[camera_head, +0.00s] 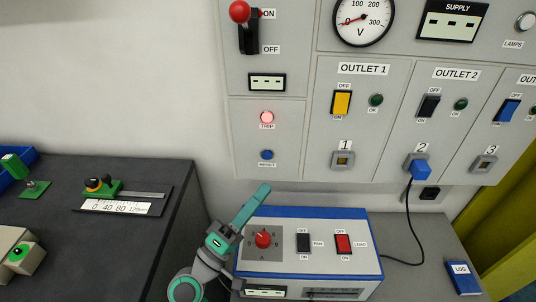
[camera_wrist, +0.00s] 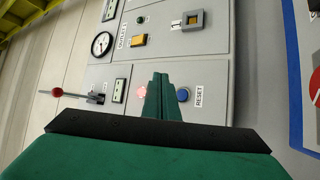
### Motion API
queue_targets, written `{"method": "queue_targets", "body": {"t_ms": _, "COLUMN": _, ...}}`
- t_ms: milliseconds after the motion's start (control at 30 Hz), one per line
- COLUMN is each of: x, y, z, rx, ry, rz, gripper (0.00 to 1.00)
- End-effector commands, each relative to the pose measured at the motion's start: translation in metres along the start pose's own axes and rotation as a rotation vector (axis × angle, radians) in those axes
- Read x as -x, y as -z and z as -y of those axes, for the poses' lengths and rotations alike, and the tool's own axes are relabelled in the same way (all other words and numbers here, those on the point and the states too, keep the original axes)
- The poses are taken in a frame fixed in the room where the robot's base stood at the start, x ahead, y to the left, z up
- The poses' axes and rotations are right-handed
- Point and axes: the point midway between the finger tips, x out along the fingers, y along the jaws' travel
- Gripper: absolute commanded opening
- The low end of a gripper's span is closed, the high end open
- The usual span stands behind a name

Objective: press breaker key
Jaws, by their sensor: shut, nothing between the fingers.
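The breaker panel has a red-knobbed lever (camera_head: 248,40) up at ON. Below it are a glowing red TRIP lamp (camera_head: 267,117) and a blue RESET button (camera_head: 267,154). No key is labelled "breaker". My gripper (camera_head: 264,189) is shut and empty, a little below the RESET button in the head view. In the wrist view my closed fingers (camera_wrist: 160,82) point at the panel, between the lit TRIP lamp (camera_wrist: 140,94) and the RESET button (camera_wrist: 183,95). I cannot tell the exact gap to the panel.
A blue and grey box (camera_head: 310,265) with a red knob and two switches stands below the panel. A blue plug (camera_head: 420,169) sits in outlet 2, its black cord hanging down. A dark bench (camera_head: 150,200) is at left. A blue LOGS book (camera_head: 463,279) lies at right.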

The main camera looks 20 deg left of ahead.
Motion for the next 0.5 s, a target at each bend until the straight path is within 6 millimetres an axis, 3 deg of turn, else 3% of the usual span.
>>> {"method": "queue_targets", "body": {"t_ms": 500, "x": -0.033, "y": 0.025, "z": 0.024, "rx": 0.000, "ry": -0.001, "rz": 0.001, "gripper": 0.00}}
